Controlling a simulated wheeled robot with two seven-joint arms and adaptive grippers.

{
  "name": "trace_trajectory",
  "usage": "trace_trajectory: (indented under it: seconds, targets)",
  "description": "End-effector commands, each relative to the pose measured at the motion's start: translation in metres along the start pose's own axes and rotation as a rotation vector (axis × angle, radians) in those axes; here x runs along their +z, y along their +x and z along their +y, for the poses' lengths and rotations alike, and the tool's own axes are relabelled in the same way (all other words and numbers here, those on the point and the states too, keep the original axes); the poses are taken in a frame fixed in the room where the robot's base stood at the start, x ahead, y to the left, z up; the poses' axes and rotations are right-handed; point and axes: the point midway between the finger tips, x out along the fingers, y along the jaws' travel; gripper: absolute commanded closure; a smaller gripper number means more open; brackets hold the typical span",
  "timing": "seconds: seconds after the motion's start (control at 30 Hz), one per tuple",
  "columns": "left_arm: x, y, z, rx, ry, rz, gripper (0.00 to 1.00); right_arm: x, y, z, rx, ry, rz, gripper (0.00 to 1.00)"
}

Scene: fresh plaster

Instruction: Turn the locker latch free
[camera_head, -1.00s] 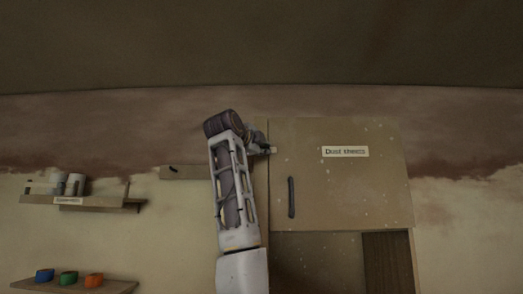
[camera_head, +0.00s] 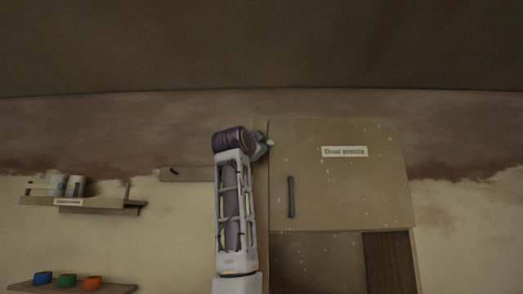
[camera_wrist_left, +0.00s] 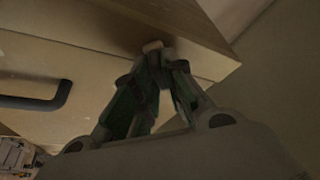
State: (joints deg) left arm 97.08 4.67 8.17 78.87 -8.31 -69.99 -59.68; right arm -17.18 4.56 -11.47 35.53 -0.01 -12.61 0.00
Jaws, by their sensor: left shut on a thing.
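The locker (camera_head: 350,190) has a closed tan door with a dark vertical handle (camera_head: 291,197) and a label. My left gripper (camera_head: 266,147) is at the upper left edge of the door, mostly hidden behind my wrist in the head view. In the left wrist view its fingers (camera_wrist_left: 155,60) are shut on the latch, a small pale block (camera_wrist_left: 152,46) at the cabinet's edge. Most of the latch is hidden between the fingers. The door handle (camera_wrist_left: 40,97) also shows there, apart from the fingers. My right gripper is not in view.
A shelf (camera_head: 100,208) with grey cans hangs at the left. A lower shelf (camera_head: 115,289) carries blue, green and orange items. A dark panel (camera_head: 388,262) stands below the door. The wall right of the locker is clear.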

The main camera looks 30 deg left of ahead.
Motion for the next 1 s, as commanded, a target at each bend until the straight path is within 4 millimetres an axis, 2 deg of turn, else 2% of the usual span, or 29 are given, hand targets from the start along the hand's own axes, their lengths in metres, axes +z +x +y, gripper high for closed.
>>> trace_trajectory:
  seconds: [0.03, 0.5, 1.0]
  targets:
    - [0.0026, 0.0014, 0.0047, -0.004, -0.026, -0.006, 1.0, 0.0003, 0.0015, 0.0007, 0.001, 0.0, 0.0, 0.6]
    - [0.0023, 0.0018, 0.0037, -0.125, -0.32, -0.008, 1.0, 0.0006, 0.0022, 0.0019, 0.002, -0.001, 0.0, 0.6]
    - [0.0023, 0.0021, 0.0023, -0.252, -0.627, -0.01, 1.0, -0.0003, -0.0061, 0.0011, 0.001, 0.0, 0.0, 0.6]
